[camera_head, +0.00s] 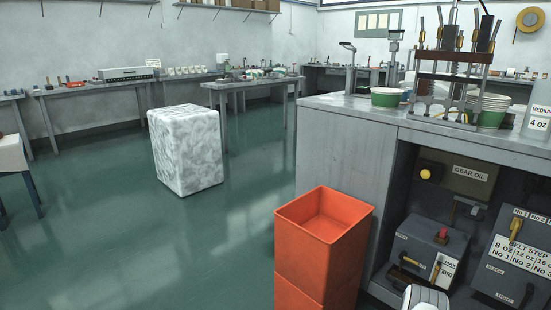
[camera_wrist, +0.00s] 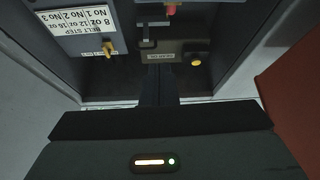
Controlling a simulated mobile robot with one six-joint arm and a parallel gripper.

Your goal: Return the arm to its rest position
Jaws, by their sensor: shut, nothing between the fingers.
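My gripper (camera_wrist: 158,88) shows in the wrist view as a dark wide body with two narrow fingers held together, and nothing is between them. It faces the machine's lower compartment, with the gear oil panel (camera_wrist: 165,57) and its yellow knob beyond the fingertips. The picture there is upside down, as the belt step label reads inverted. In the head view a white and grey rounded part (camera_head: 425,298), which seems to be part of my arm, shows at the bottom edge. The fingers are not visible in the head view.
An orange bin stack (camera_head: 318,270) stands left of the machine cabinet (camera_head: 345,160). A belt step box (camera_head: 515,262) and a box with a red button (camera_head: 425,250) sit inside the cabinet. A white wrapped block (camera_head: 186,150) stands on the open green floor (camera_head: 130,240).

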